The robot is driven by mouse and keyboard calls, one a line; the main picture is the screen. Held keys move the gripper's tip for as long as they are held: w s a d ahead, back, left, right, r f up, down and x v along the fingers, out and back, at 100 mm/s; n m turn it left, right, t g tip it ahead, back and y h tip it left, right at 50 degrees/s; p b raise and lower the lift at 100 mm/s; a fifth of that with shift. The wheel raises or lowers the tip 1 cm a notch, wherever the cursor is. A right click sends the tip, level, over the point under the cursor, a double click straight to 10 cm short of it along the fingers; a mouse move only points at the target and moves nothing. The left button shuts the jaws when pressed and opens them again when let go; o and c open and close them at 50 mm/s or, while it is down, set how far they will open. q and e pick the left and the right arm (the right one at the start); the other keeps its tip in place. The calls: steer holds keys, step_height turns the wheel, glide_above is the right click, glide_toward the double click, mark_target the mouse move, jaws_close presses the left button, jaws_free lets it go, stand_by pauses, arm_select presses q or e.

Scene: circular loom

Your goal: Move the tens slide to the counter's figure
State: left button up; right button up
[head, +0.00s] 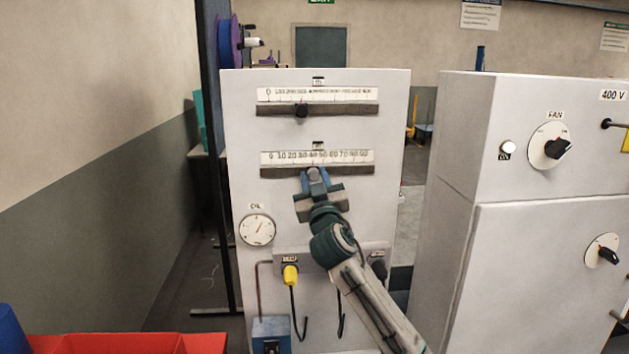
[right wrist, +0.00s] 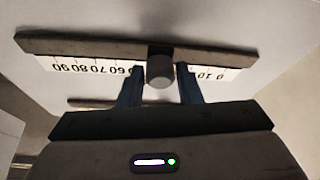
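The tens slide is the lower one on the pale panel; its scale (head: 345,157) runs from 0 to 90. Its grey knob (head: 314,173) stands near the middle, around 40 to 50, partly covered by my gripper. In the right wrist view the scale is upside down and the round knob (right wrist: 160,70) lies between the two blue fingers. My right gripper (head: 314,180) is at the knob; its fingers (right wrist: 160,88) stand apart on either side with narrow gaps, seemingly not clamped. My left gripper is out of view. I cannot make out a counter with a figure.
An upper slide with a black knob (head: 301,111) sits above. Below are a round dial (head: 257,230), a yellow plug (head: 290,275) and hanging hooks. A grey cabinet with a FAN knob (head: 557,148) stands at right. A red bin (head: 110,343) is at lower left.

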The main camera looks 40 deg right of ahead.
steer(key=shift+o, duration=1.3)
steer(key=shift+d, duration=0.1)
steer(key=shift+s+f, duration=0.15)
steer(key=b+v, duration=0.4)
steer(key=v, duration=0.6)
steer(key=shift+s+a, duration=0.25)
steer(key=shift+f, duration=0.1)
